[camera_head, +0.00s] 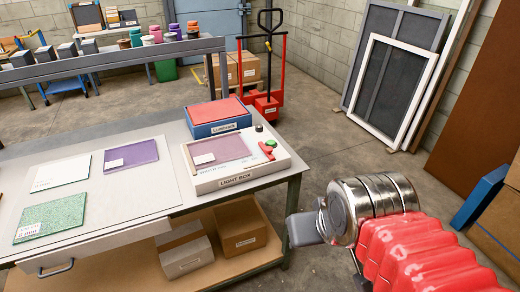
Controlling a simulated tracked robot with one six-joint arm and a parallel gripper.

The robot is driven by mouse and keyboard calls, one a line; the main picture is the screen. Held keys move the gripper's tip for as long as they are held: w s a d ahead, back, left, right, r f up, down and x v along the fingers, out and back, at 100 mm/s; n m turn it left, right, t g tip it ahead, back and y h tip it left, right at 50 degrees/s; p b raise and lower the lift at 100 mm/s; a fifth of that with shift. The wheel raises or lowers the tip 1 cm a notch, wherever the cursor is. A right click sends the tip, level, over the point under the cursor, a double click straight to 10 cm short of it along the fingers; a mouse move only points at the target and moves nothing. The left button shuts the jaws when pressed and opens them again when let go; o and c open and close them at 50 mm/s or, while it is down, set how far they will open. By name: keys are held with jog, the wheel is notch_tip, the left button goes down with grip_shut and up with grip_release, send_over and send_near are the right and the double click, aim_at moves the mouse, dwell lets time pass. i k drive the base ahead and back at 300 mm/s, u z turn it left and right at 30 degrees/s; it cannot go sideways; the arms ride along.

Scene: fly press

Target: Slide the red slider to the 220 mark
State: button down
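The light box (236,178) is a white, sloped box at the right end of the grey table, with its name on the front. A small red piece (267,150), which looks like the red slider, sits on its right side near a green button (271,142). Marks beside it are too small to read, so I cannot tell its setting. My gripper (300,230) is a grey shape in front of the table's right edge, to the lower right of the light box and apart from the slider. It seems empty; its finger opening is not clear.
A blue box with a red top (217,128) stands behind the light box. Purple, green and white sheets (131,156) lie on the table to the left. Cardboard boxes (240,228) sit on the lower shelf. A red pallet truck (267,104) stands behind; floor right of the table is open.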

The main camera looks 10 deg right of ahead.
aim_at(268, 151)
jog(key=z, duration=0.05)
jog(key=i, duration=1)
jog(key=u, duration=0.05)
